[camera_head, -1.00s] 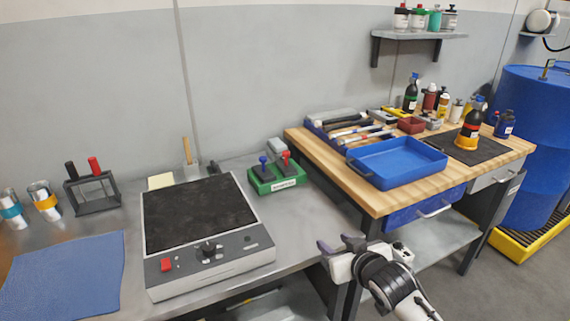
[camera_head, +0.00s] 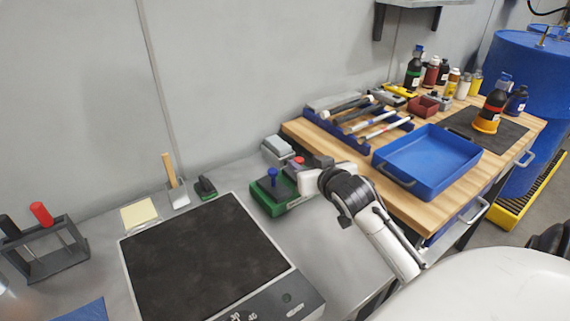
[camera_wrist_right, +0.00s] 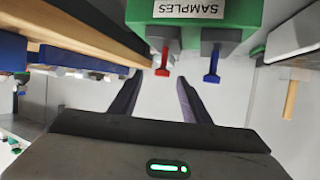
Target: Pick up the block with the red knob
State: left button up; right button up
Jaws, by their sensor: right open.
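The green tray (camera_head: 262,202) labelled SAMPLES holds two knobbed grey blocks. The block with the red knob (camera_head: 299,161) is on its right side, partly hidden by my right gripper (camera_head: 308,168). The block with the blue knob (camera_head: 272,177) is on its left. In the right wrist view, which looks upside down, the red knob (camera_wrist_right: 162,71) appears between the open fingertips of the right gripper (camera_wrist_right: 159,78), and the blue knob (camera_wrist_right: 211,76) is just to their right. I cannot tell whether the fingers touch the red knob. My left gripper is not in view.
A hot plate (camera_head: 205,262) with a dark top stands in front of the tray. A grey block (camera_head: 278,147) lies just behind it. The wooden bench (camera_head: 435,203) on the right carries a blue bin (camera_head: 428,165) and several tools.

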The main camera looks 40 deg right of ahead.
aim_at(303, 161)
jog(key=x, duration=0.3)
jog(key=shift+d, duration=0.15)
jog(key=shift+a+x, duration=0.15)
jog(key=shift+x, duration=1.3)
jog(key=shift+a+x, duration=0.1)
jog(key=shift+x, duration=1.3)
